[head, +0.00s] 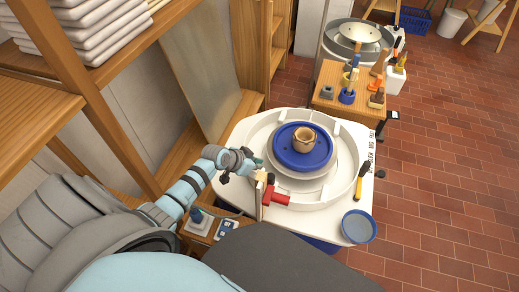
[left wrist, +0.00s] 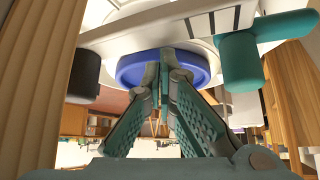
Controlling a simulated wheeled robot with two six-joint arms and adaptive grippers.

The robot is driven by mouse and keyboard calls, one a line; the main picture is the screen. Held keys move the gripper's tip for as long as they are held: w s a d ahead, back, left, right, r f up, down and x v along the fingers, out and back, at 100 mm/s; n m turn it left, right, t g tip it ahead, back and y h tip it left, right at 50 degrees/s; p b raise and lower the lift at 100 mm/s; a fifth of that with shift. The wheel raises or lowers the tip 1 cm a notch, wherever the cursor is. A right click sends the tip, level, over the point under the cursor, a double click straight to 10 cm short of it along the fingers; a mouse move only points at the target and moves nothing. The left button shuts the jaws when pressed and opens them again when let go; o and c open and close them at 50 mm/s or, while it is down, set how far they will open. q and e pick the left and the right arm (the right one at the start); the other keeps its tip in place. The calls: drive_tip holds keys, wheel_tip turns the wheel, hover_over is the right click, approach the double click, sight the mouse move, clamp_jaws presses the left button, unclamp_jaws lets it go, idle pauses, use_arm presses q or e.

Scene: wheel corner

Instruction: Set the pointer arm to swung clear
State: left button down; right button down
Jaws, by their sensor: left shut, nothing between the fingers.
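A pale bar with dark stripes (left wrist: 205,24) crosses the top of the left wrist view. A green cylinder (left wrist: 240,62) stands out from it at right and a black knob (left wrist: 86,75) shows at left. I cannot tell for sure which part is the pointer arm. My left gripper (head: 250,162) is at the left rim of the potter's wheel, beside a small wooden upright (head: 260,192) with a red part (head: 278,198). In the left wrist view its fingers (left wrist: 163,72) are closed together and empty, in front of the blue wheel disc (left wrist: 135,70). My right gripper is not in view.
A tan clay pot (head: 304,139) stands on the blue disc (head: 288,158) of the wheel. A yellow-handled tool (head: 361,181) and a blue-grey bowl (head: 357,227) are at the wheel table's right. A wooden tool stand (head: 330,102) is behind. The brick floor at right is clear.

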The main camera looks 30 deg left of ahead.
use_arm(q)
drive_tip(key=shift+s, duration=0.15)
idle(0.4)
drive_tip(key=v, duration=1.2)
